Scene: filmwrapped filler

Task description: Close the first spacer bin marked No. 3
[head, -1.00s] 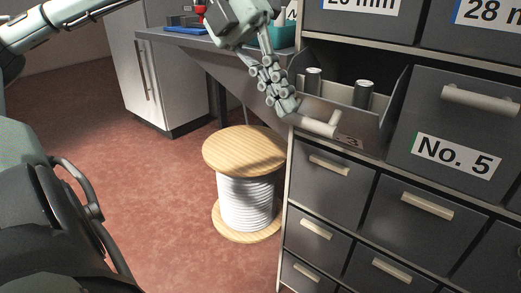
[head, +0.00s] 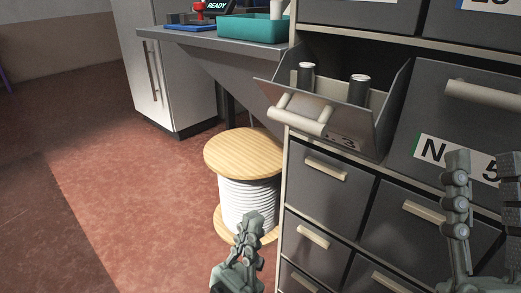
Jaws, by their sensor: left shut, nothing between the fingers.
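The bin marked No. 3 (head: 345,124) is tilted out of the cabinet, its top open. Its front slants outward with a pale bar handle (head: 298,122) on it, and its label (head: 342,142) is seen steeply and partly hidden. Two dark cylinders (head: 306,77) with light tops stand inside. My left gripper (head: 251,218) is shut and empty, below and left of the bin, in front of the spool and apart from the handle. My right gripper (head: 484,160) is open and empty at the right edge, in front of the No. 5 bin.
The No. 5 bin (head: 420,120) beside it is shut, its label partly covered by my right gripper. Closed drawers (head: 320,185) lie below. A white-wound spool (head: 245,155) stands on the floor at left. A workbench (head: 225,40) with a teal tray (head: 252,29) is behind.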

